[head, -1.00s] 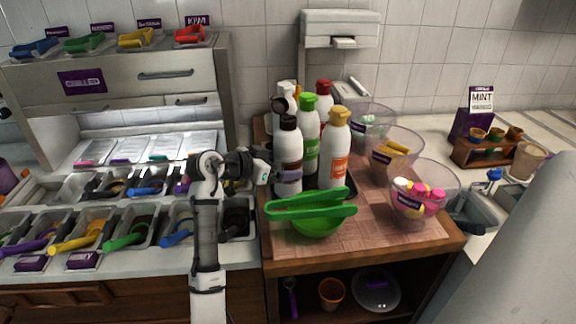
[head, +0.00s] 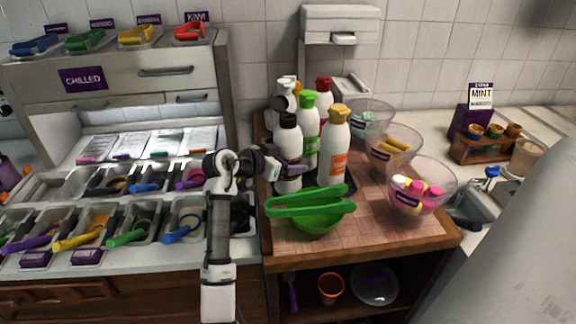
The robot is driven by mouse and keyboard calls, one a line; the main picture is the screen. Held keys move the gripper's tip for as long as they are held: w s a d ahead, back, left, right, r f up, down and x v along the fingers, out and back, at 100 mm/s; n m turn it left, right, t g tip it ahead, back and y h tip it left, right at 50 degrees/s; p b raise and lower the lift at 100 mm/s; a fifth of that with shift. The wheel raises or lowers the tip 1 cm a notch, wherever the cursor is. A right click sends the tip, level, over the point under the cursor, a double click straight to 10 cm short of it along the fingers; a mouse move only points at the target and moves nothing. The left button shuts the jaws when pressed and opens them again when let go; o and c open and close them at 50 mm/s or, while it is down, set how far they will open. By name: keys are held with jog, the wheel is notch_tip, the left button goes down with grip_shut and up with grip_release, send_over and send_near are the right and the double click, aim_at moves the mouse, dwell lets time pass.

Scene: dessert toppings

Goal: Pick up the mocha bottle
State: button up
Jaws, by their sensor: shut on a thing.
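A white bottle with a dark brown cap (head: 289,147) is upright at the front left of a bottle group on the wooden cart top; I take it as the mocha bottle, but its label is not readable. My gripper (head: 290,168) reaches in from the left and is shut on this bottle around its lower middle. The fingers are small and partly lost against the bottle. I cannot tell whether its base is clear of the dark tray (head: 345,190) under the group.
Close by stand a green-capped bottle (head: 307,140), an orange-labelled bottle (head: 335,150) and a red-capped one (head: 323,84). Green tongs (head: 310,202) lie on a green bowl (head: 314,222) just in front. Clear bowls (head: 425,170) stand to the right. Topping bins are left.

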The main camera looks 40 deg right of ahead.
jog(key=shift+r, duration=0.25)
notch_tip(320, 180, up, 18)
jog(key=b, duration=0.4)
send_over(288, 116)
jog(key=shift+r, duration=0.1)
jog(key=o, duration=0.3)
jog(key=shift+r, duration=0.75)
jog(key=c, duration=0.3)
jog(key=shift+a, duration=0.1)
notch_tip(288, 116, up, 7)
jog(key=p, duration=0.6)
jog(key=shift+s, duration=0.1)
